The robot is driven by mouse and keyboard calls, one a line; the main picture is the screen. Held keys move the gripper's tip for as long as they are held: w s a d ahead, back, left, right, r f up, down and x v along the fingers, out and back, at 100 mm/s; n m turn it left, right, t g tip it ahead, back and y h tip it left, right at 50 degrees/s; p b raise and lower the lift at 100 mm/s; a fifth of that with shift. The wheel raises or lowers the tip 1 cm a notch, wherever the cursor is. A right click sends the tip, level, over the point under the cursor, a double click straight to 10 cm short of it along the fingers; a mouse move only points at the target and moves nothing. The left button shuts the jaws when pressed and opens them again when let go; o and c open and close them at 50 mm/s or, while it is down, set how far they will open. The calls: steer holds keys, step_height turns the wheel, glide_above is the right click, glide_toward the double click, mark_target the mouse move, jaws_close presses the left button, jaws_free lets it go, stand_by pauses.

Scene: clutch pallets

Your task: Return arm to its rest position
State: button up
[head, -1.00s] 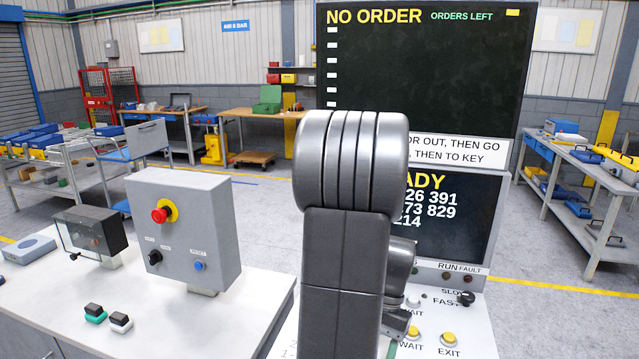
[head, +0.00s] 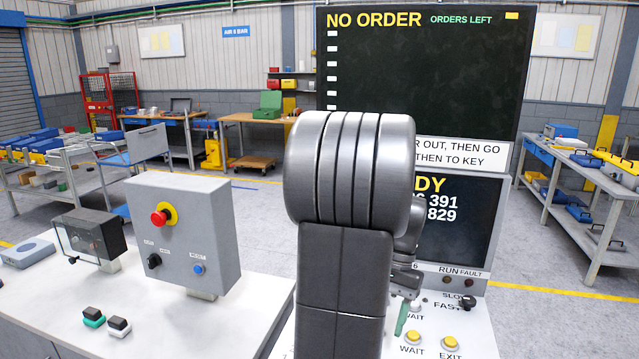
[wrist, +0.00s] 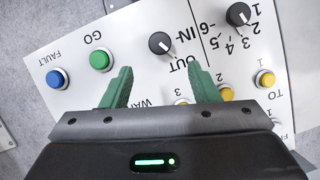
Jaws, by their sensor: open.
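My gripper (wrist: 161,70) is open and empty, with its two green fingers apart above a white control panel (wrist: 130,75) in the wrist view. Between and beyond the fingers is a black IN/OUT knob (wrist: 160,43). A green GO button (wrist: 101,60) and a blue FAULT button (wrist: 57,79) lie to the left. A black numbered knob (wrist: 238,14) and several yellow buttons lie to the right. In the head view my arm hides most of the gripper; one green finger (head: 402,318) shows above the panel. Contact with the panel cannot be told.
A dark order screen (head: 420,70) reading NO ORDER stands behind my arm. A grey box with a red stop button (head: 160,217) stands on the white bench (head: 150,310) at left. A shelf table (head: 570,165) stands at right, with open floor before it.

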steer(key=x, duration=1)
steer(key=shift+w+n+h, duration=0.1)
steer(key=shift+n+h, duration=0.2)
steer(key=shift+n, duration=0.6)
steer(key=n+h, duration=0.1)
steer(key=n, duration=0.1)
steer(key=n+b, duration=0.1)
steer(key=n, duration=0.1)
steer(key=shift+a+n+g+h, duration=0.2)
steer(key=shift+n+g+h, duration=0.1)
steer(key=shift+n+h, duration=0.1)
steer(key=n+h+b, duration=0.1)
steer(key=n, duration=0.1)
steer(key=n+b, duration=0.1)
steer(key=n, duration=0.1)
steer(key=shift+a+n+h, duration=0.15)
steer(key=shift+n+h, duration=0.25)
steer(key=shift+r+n+b, duration=0.15)
steer(key=shift+n+b, duration=0.15)
steer(key=shift+n, duration=0.2)
steer(key=v, duration=0.8)
steer(key=shift+s, duration=0.25)
steer(key=shift+a, duration=0.1)
